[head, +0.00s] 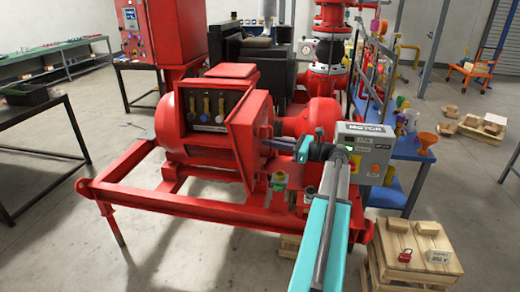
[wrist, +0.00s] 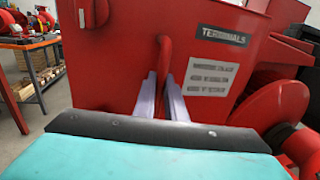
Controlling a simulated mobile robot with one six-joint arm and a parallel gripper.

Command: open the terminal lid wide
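The terminal lid (head: 246,135) is a red panel on the red motor's terminal box. It stands swung out from the box, and the terminals (head: 207,107) inside show in the head view. In the wrist view the lid's outer face (wrist: 110,75) fills the middle, with a "TERMINALS" label (wrist: 222,36). A red curved handle (wrist: 162,42) stands on that face. My gripper (wrist: 161,75) has its two grey fingers close together, with the handle's lower end between the tips. In the head view my gripper (head: 264,143) is at the lid's right side, where the handle is hard to make out.
A grey MOTOR control box (head: 363,150) stands right beside my arm. The red skid frame (head: 200,213) runs across the front. A blue table (head: 408,150) and a wooden crate (head: 425,250) with a red padlock are at right.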

